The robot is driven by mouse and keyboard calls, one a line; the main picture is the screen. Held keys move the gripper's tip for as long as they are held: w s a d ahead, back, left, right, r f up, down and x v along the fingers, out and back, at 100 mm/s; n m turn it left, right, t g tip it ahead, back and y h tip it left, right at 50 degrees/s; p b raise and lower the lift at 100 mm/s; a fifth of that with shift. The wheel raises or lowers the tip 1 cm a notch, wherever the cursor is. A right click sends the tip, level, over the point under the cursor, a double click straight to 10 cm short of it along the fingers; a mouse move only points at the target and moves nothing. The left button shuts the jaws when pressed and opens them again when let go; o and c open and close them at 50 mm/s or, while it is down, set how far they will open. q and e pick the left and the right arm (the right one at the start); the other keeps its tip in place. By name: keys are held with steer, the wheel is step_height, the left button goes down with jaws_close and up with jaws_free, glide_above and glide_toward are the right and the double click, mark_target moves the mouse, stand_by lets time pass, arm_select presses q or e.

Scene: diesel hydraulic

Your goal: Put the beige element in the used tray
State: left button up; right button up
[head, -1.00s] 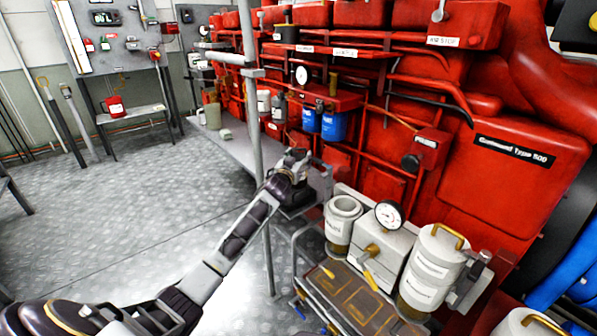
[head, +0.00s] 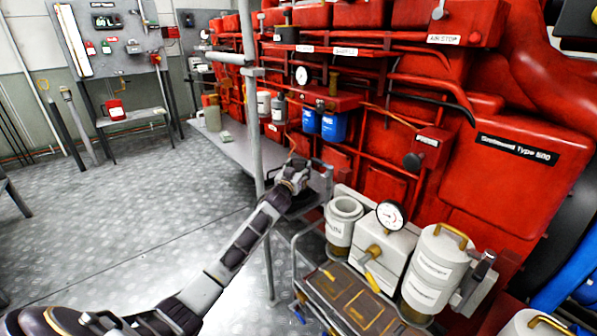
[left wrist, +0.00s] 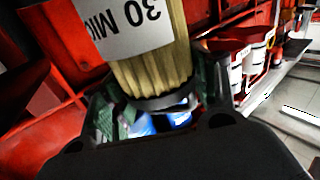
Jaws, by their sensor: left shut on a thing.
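The beige element (left wrist: 150,75) is pleated, with a white label reading "30 MIC", and fills the upper middle of the left wrist view. My left gripper (left wrist: 148,112) is shut on its lower end. In the head view my left gripper (head: 294,174) is over the near end of the grey bench, beside the red engine; the element hardly shows there. My right gripper is not in view.
A white open pot (head: 342,226), a gauge (head: 390,215) and a lidded white canister (head: 433,275) stand behind the dark tray. A grey post (head: 256,120) rises close to my left arm. The grey bench (head: 225,150) runs back along the engine. The floor at left is clear.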

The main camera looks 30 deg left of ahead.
arm_select(q)
steer(key=shift+f, duration=0.1)
stand_by(0.3)
steer(key=o, duration=1.4)
steer(key=shift+s, duration=0.1)
